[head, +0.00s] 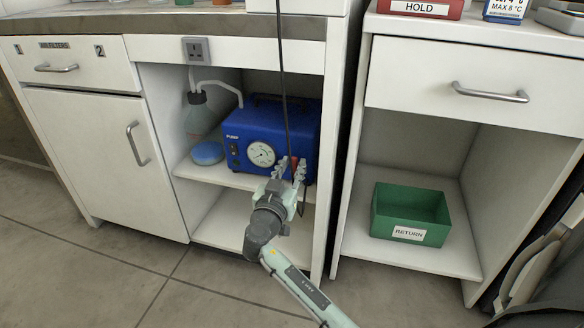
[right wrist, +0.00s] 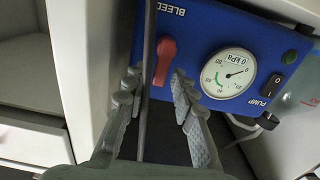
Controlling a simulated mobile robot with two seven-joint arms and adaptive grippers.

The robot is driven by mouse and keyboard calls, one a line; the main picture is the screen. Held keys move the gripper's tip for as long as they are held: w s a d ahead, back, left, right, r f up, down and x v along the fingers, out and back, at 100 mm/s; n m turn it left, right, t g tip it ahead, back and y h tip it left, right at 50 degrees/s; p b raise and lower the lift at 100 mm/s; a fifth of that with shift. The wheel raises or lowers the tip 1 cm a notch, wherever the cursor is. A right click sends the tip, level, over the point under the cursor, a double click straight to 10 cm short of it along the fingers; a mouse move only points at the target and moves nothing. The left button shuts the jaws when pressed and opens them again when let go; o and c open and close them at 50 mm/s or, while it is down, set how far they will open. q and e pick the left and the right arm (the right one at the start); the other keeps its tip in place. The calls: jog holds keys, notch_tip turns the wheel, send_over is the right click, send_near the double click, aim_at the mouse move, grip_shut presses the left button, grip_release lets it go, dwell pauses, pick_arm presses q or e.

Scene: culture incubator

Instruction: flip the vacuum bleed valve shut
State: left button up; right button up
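The blue vacuum pump (head: 270,130) stands on the cabinet's upper shelf. Its front carries a round white gauge (head: 261,154) and a red bleed valve lever (head: 295,163). The right wrist view is upside down; there the lever (right wrist: 164,60) sits beside the BLEED label, its handle pointing down the picture, and the gauge (right wrist: 229,73) is to its right. My right gripper (head: 288,172) is open in front of the lever. In the wrist view its fingertips (right wrist: 153,82) are spread on either side of the lever's handle end, with nothing visibly gripped. My left gripper is not in view.
A thin dark cord (head: 284,90) hangs before the pump and also runs between the fingers in the wrist view (right wrist: 146,100). A green RETURN bin (head: 410,208) is at right.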

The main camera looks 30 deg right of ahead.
jog(key=shift+o, duration=0.2)
jog(key=v, duration=0.7)
jog(key=shift+s+a, duration=0.15)
jog(key=shift+s, duration=0.05)
dwell(0.3)
